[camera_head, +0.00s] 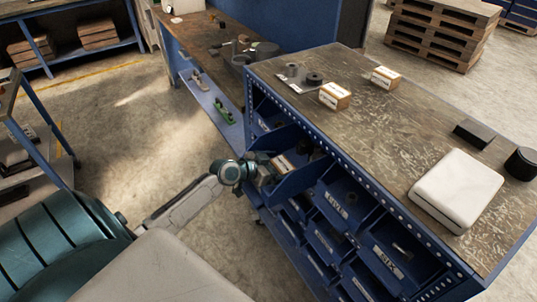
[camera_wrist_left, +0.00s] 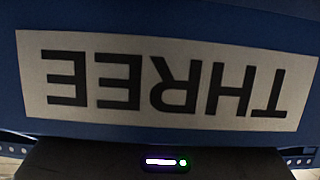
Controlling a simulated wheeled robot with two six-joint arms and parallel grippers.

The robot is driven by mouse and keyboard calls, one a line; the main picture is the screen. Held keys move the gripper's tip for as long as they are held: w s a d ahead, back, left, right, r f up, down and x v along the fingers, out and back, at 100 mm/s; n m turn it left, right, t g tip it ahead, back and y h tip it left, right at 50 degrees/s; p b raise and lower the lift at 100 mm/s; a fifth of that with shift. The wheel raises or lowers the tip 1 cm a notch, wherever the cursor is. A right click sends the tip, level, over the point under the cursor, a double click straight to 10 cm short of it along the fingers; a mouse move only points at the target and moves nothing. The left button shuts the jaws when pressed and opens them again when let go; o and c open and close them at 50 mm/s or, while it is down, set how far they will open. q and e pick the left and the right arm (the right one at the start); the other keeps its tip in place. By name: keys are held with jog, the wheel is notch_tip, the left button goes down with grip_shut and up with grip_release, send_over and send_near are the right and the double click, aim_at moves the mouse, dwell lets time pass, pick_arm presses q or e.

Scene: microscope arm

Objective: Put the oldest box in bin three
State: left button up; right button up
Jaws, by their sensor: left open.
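Two small cardboard boxes with white labels stand on the bench top in the head view: a nearer box (camera_head: 335,96) and a farther box (camera_head: 385,77). Another small labelled box (camera_head: 282,164) lies in the blue bin beside my left gripper. My left gripper (camera_head: 262,167) is open at the outer side of that bin. In the left wrist view a white label reading THREE (camera_wrist_left: 165,80), upside down, fills the picture on a blue face. Writing on the boxes is too small to read. My right gripper is not in view.
A white rounded case (camera_head: 457,190), a black block (camera_head: 473,134) and a dark cylinder (camera_head: 521,162) stand on the bench top (camera_head: 390,125). Its middle is clear.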

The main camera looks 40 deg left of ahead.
pick_arm(q)
jog(key=shift+s+a+r, duration=0.1)
jog(key=shift+s+a, duration=0.15)
jog(key=shift+s, duration=0.15)
jog(key=v, duration=1.1)
jog(key=shift+r, duration=0.15)
